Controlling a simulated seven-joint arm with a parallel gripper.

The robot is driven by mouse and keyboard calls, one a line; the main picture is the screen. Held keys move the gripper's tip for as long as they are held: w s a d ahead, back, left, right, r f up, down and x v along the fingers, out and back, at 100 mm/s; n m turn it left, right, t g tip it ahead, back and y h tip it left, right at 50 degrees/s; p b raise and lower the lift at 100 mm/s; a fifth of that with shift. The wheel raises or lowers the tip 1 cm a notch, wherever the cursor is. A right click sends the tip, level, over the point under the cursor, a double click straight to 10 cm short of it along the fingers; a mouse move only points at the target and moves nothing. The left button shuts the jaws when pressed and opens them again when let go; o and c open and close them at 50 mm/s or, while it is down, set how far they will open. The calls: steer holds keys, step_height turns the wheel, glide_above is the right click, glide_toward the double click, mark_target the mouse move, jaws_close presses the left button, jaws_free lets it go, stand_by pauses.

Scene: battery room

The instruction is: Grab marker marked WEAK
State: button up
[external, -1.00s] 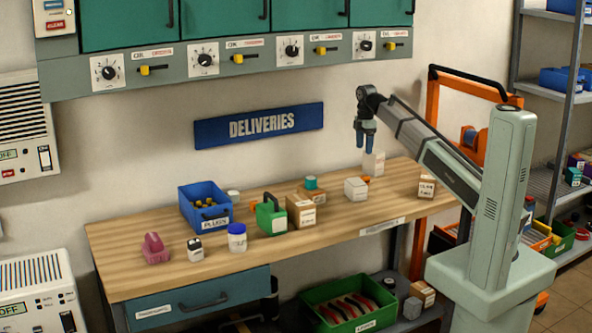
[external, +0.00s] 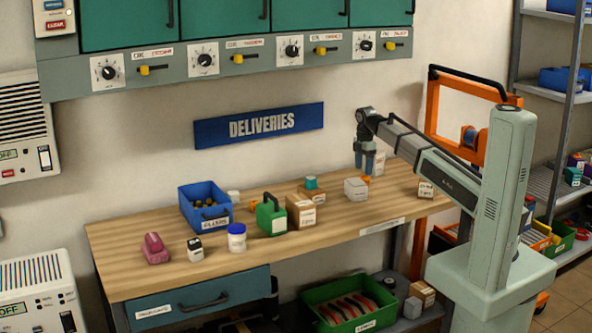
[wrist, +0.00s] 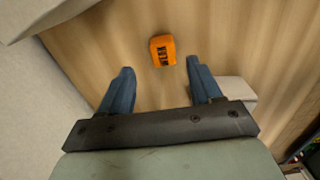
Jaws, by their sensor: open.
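A small orange marker (wrist: 162,51) with dark lettering lies on the wooden bench in the wrist view. The lettering is upside down and seems to read WEAK. In the external view an orange piece (external: 366,180) shows just below my gripper (external: 364,167), partly hidden by it. My gripper is open and empty, pointing down above the bench. In the wrist view the marker lies beyond and between the two blue fingertips (wrist: 159,67), not touching them. Another orange piece (external: 253,207) is partly hidden behind the green case; its lettering cannot be read.
Cardboard boxes (external: 301,211), a green case (external: 271,216) and a blue bin (external: 205,206) stand farther left. The bench front right of centre is clear.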

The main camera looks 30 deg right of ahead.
mark_target(365, 176)
steer(key=shift+s+d+f, duration=0.15)
steer(key=shift+f, duration=1.15)
steer(key=shift+s+d+f, duration=0.1)
steer(key=shift+f, duration=1.2)
steer(key=c, duration=1)
